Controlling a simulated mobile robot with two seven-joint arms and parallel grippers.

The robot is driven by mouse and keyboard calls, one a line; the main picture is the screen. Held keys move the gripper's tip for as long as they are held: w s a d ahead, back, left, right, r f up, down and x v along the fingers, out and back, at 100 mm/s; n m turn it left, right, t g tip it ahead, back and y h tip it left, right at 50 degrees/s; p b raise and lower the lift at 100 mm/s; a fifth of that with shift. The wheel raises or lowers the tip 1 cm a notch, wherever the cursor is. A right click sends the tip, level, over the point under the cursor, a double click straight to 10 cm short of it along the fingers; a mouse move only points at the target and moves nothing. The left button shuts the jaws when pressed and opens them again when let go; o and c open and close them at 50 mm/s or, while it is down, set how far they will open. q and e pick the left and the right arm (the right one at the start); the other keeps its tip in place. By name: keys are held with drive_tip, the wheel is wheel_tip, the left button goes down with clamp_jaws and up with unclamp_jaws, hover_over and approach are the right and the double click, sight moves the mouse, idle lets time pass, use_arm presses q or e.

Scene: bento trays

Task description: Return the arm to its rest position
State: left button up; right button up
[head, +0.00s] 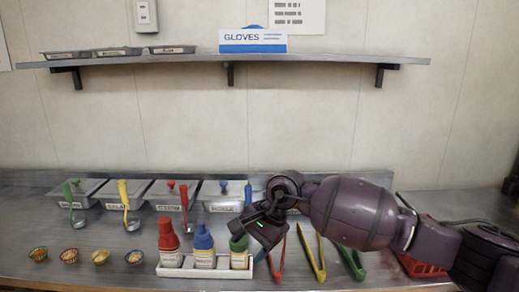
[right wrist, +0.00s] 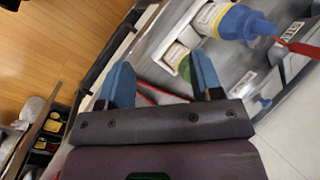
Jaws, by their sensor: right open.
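My right arm comes in from the right in the head view, with its gripper (head: 262,232) folded down above the counter, close to the green-capped bottle (head: 240,252). In the right wrist view the gripper (right wrist: 162,88) shows two blue fingertips spread apart with nothing held between them. The green-capped bottle also shows beyond the fingers in that view. My left gripper is in neither view.
A white caddy (head: 185,270) holds red-capped (head: 168,242), blue-capped (head: 204,246) and green-capped bottles. Tongs in red (head: 277,256), yellow (head: 311,255) and green (head: 352,261) lie beside it. A red basket (head: 420,266) is partly behind my arm.

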drive_tip(key=s+a+r+m+t+y, duration=0.15)
drive_tip(key=a+r+m+y, duration=0.25)
drive_tip(key=r+m+y, duration=0.4)
drive_tip(key=s+a+r+m+t+y, duration=0.1)
drive_tip(key=s+a+r+m+y, duration=0.2)
drive_tip(key=r+m+y, duration=0.6)
drive_tip(key=w+d+f+m+t+h, duration=0.2)
drive_tip(key=d+f+m+t+h, duration=0.45)
drive_tip(key=m, duration=0.85)
drive_tip(key=w+d+f+m+t+h, duration=0.2)
drive_tip(key=d+f+m+t+h, duration=0.45)
drive_tip(key=m, duration=0.85)
drive_tip(key=s+d+f+m+t+h, duration=0.1)
drive_tip(key=s+d+f+m+h, duration=0.35)
drive_tip(key=d+f+m, duration=0.55)
drive_tip(key=s+d+f+m+g+h, duration=0.2)
drive_tip(key=s+d+f, duration=0.4)
drive_tip(key=s+f, duration=0.4)
drive_tip(key=s+d+f+m+g+h, duration=0.3)
drive_tip(key=s+d+f+m, duration=0.2)
drive_tip(key=s+f, duration=0.5)
drive_tip(key=s+d, duration=0.2)
drive_tip(key=s, duration=0.4)
drive_tip(key=shift+s+d+f+p, duration=0.15)
drive_tip(key=shift+d+f+p, duration=0.05)
drive_tip(key=shift+f+p, duration=0.1)
